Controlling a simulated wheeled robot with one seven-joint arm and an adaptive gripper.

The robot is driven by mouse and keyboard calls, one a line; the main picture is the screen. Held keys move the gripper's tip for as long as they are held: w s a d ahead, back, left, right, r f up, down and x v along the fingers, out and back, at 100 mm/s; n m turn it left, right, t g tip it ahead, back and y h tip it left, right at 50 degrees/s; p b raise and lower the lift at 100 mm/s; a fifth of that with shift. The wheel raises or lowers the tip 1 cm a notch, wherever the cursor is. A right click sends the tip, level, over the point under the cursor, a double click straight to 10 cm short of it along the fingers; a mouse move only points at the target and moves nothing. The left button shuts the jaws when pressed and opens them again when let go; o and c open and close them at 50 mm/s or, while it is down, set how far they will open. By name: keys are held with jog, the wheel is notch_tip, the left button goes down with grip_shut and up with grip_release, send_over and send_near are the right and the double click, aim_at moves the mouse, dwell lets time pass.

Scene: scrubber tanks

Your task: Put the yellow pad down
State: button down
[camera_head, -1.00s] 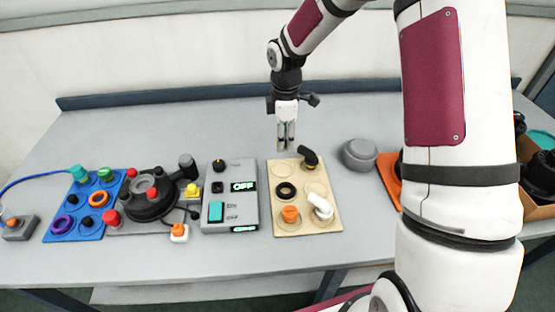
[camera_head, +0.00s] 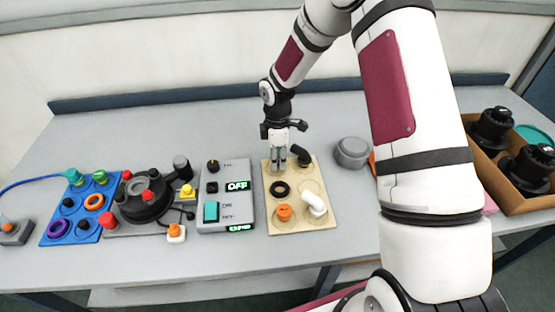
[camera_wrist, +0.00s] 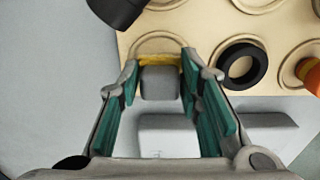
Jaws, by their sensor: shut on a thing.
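My gripper (camera_wrist: 163,88) is shut on the yellow pad (camera_wrist: 168,60). The pad shows as a thin yellow strip between the teal-lined fingertips in the wrist view, with a grey block behind it; most of it is hidden. In the head view, my gripper (camera_head: 279,166) points down over the upper left part of the beige board (camera_head: 263,218), and the pad cannot be made out there. An empty ring marking (camera_wrist: 157,42) lies on the board just beyond the pad in the wrist view. Whether the pad touches the board I cannot tell.
The board bears a black ring (camera_head: 280,182), an orange piece (camera_head: 284,212), a white piece (camera_head: 315,203) and a black piece (camera_head: 300,155) close to my gripper. A grey control box (camera_head: 243,213) is left of it. A grey round object (camera_head: 351,152) is right.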

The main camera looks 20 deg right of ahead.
jog(key=shift+f, duration=0.5)
jog(key=shift+f, duration=0.4)
jog(key=shift+s+f, duration=0.1)
jog(key=shift+f, duration=0.15)
jog(key=c, duration=1.2)
grip_release()
jog(key=shift+f, duration=0.15)
jog(key=shift+o, duration=0.2)
jog(key=shift+s, duration=0.1)
